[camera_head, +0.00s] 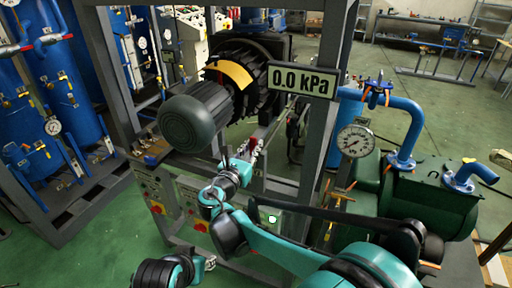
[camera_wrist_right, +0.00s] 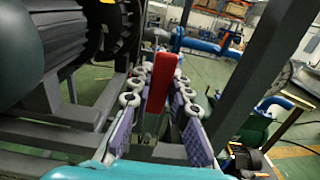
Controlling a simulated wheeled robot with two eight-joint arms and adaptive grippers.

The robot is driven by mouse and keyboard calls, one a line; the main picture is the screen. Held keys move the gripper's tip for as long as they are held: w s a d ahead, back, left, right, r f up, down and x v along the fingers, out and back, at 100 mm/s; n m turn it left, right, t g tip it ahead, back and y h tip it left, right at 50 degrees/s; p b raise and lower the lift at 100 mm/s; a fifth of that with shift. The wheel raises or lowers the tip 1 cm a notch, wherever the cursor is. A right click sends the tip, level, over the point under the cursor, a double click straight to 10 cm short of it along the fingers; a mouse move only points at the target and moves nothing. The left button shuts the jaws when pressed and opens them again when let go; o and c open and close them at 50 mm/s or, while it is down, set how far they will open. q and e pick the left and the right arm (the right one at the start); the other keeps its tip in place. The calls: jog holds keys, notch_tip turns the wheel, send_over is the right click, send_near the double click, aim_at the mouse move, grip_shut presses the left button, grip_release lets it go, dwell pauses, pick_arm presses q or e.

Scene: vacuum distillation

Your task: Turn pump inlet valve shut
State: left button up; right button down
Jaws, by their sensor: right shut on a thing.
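The valve's red handle (camera_wrist_right: 160,82) stands upright between the two fingers of my right gripper (camera_wrist_right: 158,98) in the right wrist view. The fingers are shut on it, one on each side. In the head view my right gripper (camera_head: 250,156) is small, at the frame below the grey motor. A little of the red handle (camera_head: 259,144) shows there; the valve body is hidden. My left gripper (camera_head: 209,262) is low in the head view, away from the valve, and too small to tell whether it is open.
The grey motor (camera_head: 196,117) and black finned pump (camera_head: 262,62) sit close left of the handle. A frame post (camera_head: 322,130) stands to its right. The display (camera_head: 302,81) reads 0.0 kPa. A gauge (camera_head: 354,140) and green tank (camera_head: 432,196) are at right.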

jog(key=shift+a, duration=0.1)
dwell(0.4)
jog(key=c, duration=1.4)
grip_release()
jog(key=shift+a, duration=0.1)
notch_tip(320, 180, up, 10)
